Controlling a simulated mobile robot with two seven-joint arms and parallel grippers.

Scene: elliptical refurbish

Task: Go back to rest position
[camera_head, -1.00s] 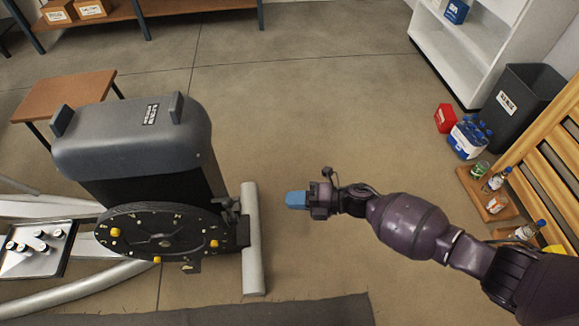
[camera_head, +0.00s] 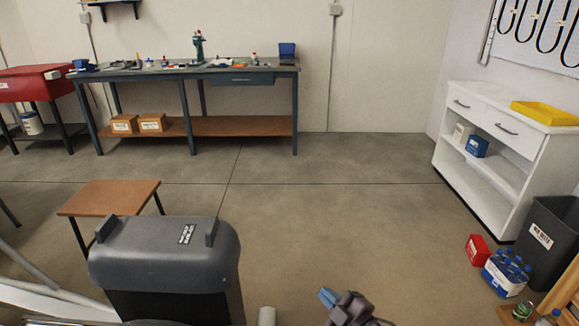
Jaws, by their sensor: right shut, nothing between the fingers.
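My right gripper (camera_head: 329,297) shows at the bottom edge, right of centre, with blue fingertips that are together and nothing between them. It is apart from the grey elliptical machine (camera_head: 165,255), which stands at the lower left with its top housing in view. The machine's lower parts are cut off by the bottom edge. Most of my right arm is out of the picture. My left gripper is not in view.
A small brown-topped table (camera_head: 108,198) stands behind the machine. A workbench (camera_head: 190,70) with tools runs along the back wall. At right are a white cabinet (camera_head: 505,165), a dark bin (camera_head: 548,245), a red container (camera_head: 478,250) and a pack of blue-capped bottles (camera_head: 506,272). The middle floor is clear.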

